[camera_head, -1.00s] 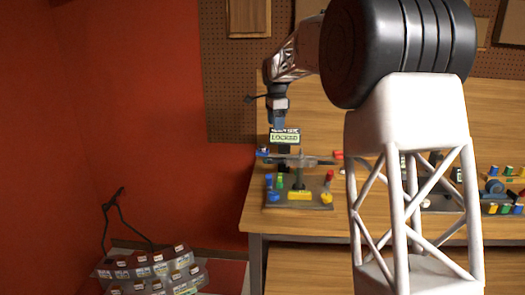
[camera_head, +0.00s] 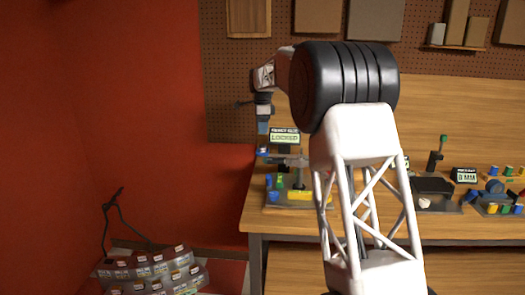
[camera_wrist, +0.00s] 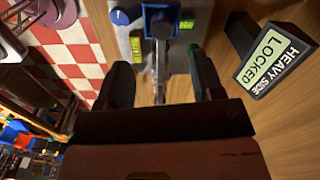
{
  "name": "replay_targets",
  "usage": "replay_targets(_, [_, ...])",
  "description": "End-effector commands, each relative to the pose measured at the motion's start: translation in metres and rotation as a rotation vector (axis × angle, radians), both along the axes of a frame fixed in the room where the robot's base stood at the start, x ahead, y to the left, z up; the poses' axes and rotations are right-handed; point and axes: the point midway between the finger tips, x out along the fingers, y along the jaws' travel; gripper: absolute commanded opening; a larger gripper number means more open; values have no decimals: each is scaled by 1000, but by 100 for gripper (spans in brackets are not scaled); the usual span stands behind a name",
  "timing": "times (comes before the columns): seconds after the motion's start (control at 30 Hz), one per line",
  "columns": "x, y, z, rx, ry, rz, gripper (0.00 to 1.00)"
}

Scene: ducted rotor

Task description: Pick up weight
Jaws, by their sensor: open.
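My gripper (camera_head: 263,128) is open and hangs at the left end of the workbench, beside the sign reading LOCKED (camera_head: 285,138). In the wrist view, its two dark fingers (camera_wrist: 160,82) are apart, with a grey bar-like part of the rotor stand visible between and beyond them. The rotor stand (camera_head: 285,205) has a grey base with small blue, green and yellow pieces. In the wrist view the stand's plate (camera_wrist: 180,50) carries a blue block (camera_wrist: 160,20), a blue round piece (camera_wrist: 122,16) and green-yellow pieces. I cannot tell which piece is the weight.
The sign reading HEAVY SIDE LOCKED (camera_wrist: 272,62) stands right of my fingers in the wrist view. A dark platform (camera_head: 432,187) and a small display (camera_head: 465,175) stand farther right on the bench (camera_head: 400,232). A tray of labelled items (camera_head: 150,270) lies low at left.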

Motion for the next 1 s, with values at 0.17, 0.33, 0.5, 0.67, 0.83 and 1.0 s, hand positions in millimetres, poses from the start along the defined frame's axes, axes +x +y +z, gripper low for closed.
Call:
replay_targets(0.17, [0, 0, -11, 0, 1, 0, 61])
replay_targets(0.33, [0, 0, -23, 0, 0, 0, 61])
replay_targets(0.5, [0, 0, -25, 0, 0, 0, 61])
replay_targets(0.67, [0, 0, -25, 0, 0, 0, 61])
replay_targets(0.83, [0, 0, -31, 0, 1, 0, 61])
replay_targets(1.0, [2, -1, -47, 0, 2, 0, 61])
